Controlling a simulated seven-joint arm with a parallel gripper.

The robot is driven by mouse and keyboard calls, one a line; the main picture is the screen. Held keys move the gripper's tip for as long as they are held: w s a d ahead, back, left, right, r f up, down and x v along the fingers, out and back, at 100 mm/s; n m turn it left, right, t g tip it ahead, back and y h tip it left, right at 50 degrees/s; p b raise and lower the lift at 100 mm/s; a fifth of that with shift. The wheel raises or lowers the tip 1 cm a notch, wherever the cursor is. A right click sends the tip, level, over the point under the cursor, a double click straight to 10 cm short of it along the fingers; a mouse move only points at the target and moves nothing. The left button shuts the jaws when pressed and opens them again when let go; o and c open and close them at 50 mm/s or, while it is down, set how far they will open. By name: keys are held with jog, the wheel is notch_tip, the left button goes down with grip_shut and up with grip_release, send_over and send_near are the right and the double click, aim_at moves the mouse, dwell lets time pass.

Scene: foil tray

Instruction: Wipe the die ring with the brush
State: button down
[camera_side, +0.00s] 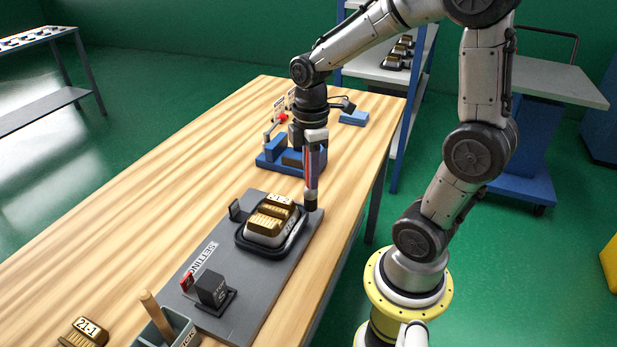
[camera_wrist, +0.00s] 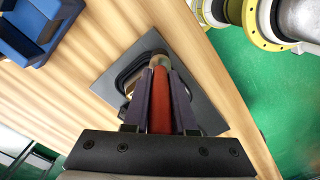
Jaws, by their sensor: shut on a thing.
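My gripper (camera_side: 312,158) points down over the far right corner of the dark grey setting plate. It is shut on the red handle of the brush (camera_side: 311,200), which hangs upright. The handle also shows between the fingers in the wrist view (camera_wrist: 160,108). The die ring (camera_side: 243,244) is a black rounded frame around a pale die with gold blocks marked 21. In the wrist view the ring (camera_wrist: 121,78) is partly hidden by the brush and fingers. The brush's lower end is just beyond the ring's far right side. I cannot tell whether it touches the ring or plate.
A black block (camera_side: 213,288) stands on the near part of the setting plate (camera_side: 265,305). A grey bin (camera_side: 180,322) with a wooden handle and a loose gold block (camera_side: 84,333) lie nearer. A blue fixture (camera_side: 270,163) stands behind. The wooden table's left side is clear.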

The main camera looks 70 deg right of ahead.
notch_tip(320, 180, up, 6)
dwell(0.5)
dwell(0.7)
jog(key=shift+f, duration=3.45)
jog(key=shift+a+f, duration=0.45)
jog(key=shift+a, duration=5.65)
jog(key=shift+d+f, duration=0.1)
jog(key=shift+d, duration=6.1)
notch_tip(320, 180, up, 8)
jog(key=shift+a, duration=0.1)
